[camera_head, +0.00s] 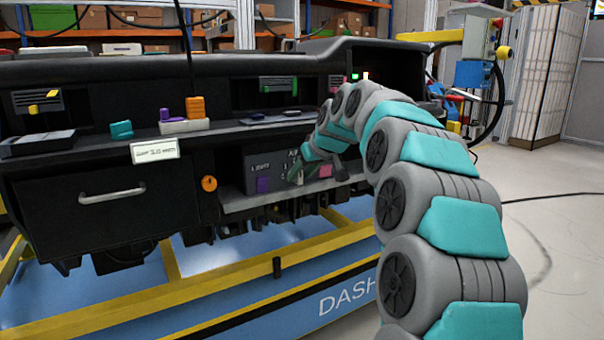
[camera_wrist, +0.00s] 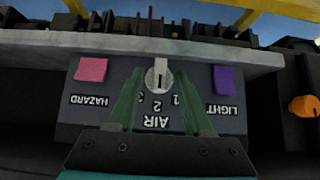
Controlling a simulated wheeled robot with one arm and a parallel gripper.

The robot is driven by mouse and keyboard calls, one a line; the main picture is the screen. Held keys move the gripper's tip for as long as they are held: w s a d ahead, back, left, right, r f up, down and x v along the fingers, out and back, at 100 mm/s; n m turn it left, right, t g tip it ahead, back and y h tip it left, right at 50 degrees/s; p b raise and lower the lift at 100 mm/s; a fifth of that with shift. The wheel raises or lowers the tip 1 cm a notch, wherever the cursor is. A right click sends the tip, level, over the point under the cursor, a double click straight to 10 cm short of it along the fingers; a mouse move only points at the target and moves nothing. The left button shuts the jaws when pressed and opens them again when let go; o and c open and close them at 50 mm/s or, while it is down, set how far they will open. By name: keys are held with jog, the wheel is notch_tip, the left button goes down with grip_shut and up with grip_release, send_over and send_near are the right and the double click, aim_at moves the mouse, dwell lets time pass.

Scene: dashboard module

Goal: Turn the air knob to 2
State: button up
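The air knob (camera_wrist: 159,75) is a round pale grey dial with a raised bar, on a dark panel (camera_wrist: 205,125) that appears upside down in the wrist view. The bar lies in line with the number 2; which end is the pointer I cannot tell. Numbers 1, 2 and 3 and the word AIR are printed beside it. My gripper (camera_wrist: 160,80) has its green fingers spread on either side of the knob, with gaps visible, so it looks open. In the head view my gripper (camera_head: 303,172) is at the panel and hides the knob.
A pink hazard button (camera_wrist: 91,69) and a purple light button (camera_wrist: 223,80) flank the knob close to my fingers. A grey ledge (camera_wrist: 250,62) runs along the panel. An orange knob (camera_head: 209,183) and a drawer (camera_head: 110,205) are to the left in the head view.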

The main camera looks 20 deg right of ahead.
jog(key=v, duration=0.7)
jog(key=shift+s+r+b, duration=0.2)
jog(key=shift+s+b, duration=0.1)
jog(key=shift+b, duration=0.1)
